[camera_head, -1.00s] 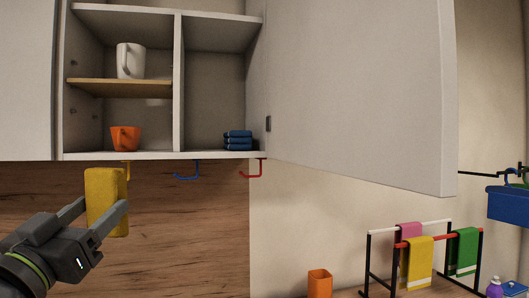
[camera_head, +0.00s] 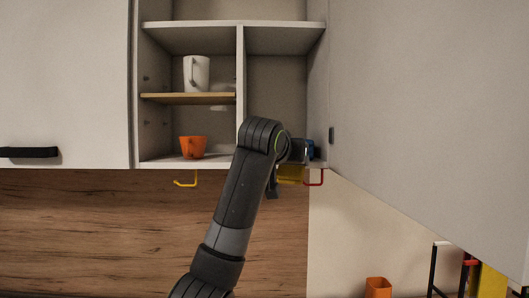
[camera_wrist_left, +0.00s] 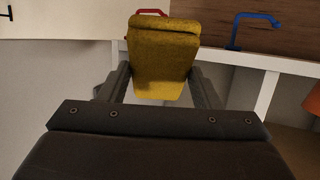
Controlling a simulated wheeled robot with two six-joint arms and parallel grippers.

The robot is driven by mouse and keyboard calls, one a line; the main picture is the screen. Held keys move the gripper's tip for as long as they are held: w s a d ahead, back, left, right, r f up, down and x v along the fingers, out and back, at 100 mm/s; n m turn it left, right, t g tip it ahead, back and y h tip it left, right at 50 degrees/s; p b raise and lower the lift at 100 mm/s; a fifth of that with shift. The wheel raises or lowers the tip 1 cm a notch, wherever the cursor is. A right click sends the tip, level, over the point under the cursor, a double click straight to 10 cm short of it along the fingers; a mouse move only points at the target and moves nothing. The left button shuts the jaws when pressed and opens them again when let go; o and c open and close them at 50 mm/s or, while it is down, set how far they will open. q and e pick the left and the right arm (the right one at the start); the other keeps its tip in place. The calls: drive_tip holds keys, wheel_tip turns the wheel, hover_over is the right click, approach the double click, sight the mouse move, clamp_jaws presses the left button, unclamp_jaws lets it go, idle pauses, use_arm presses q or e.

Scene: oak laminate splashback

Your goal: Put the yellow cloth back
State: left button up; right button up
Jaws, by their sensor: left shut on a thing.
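My left gripper (camera_wrist_left: 160,82) is shut on the yellow cloth (camera_wrist_left: 164,50), a folded block between its two fingers in the left wrist view. In the head view my left arm rises across the middle, and the yellow cloth (camera_head: 291,174) shows just past its wrist. It appears at the lower front edge of the cabinet's right compartment (camera_head: 277,88). Blue folded cloths (camera_head: 309,150) lie in that compartment, mostly hidden by my wrist. I cannot tell whether the yellow cloth touches the cabinet. My right gripper is not in view.
A white mug (camera_head: 196,74) and an orange cup (camera_head: 193,148) stand in the left compartments. Yellow (camera_head: 187,183) and red (camera_head: 316,180) hooks hang below; a blue hook (camera_wrist_left: 250,24) shows in the wrist view. The open cabinet door (camera_head: 430,110) fills the right side.

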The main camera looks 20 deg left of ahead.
sight(279, 167)
use_arm(q)
drive_tip(key=r+g+p, duration=0.1)
drive_tip(key=w+a+r+n+g+y, duration=0.1)
drive_tip(key=r+g, duration=0.1)
drive_tip(key=shift+w+p, duration=0.15)
drive_tip(key=shift+p, duration=0.2)
drive_tip(key=r+g+p, duration=0.1)
drive_tip(key=a+r+n+g+y, duration=0.1)
drive_tip(key=shift+s+a+n+g+p, duration=0.1)
drive_tip(key=shift+s+n+g+p, duration=0.1)
drive_tip(key=shift+n+g+p, duration=0.15)
drive_tip(key=shift+s+a+r+n+g+p, duration=0.25)
drive_tip(key=shift+s+r+g+p, duration=0.2)
drive_tip(key=shift+r+g, duration=0.2)
drive_tip(key=s+r+n+g+p, duration=0.1)
drive_tip(key=s+r+g+p, duration=0.1)
drive_tip(key=s, duration=0.3)
drive_tip(key=shift+s+a+r+g+p, duration=0.15)
drive_tip(key=shift+a+r+g+p, duration=0.25)
drive_tip(key=shift+r+g, duration=0.25)
drive_tip(key=shift+s, duration=0.1)
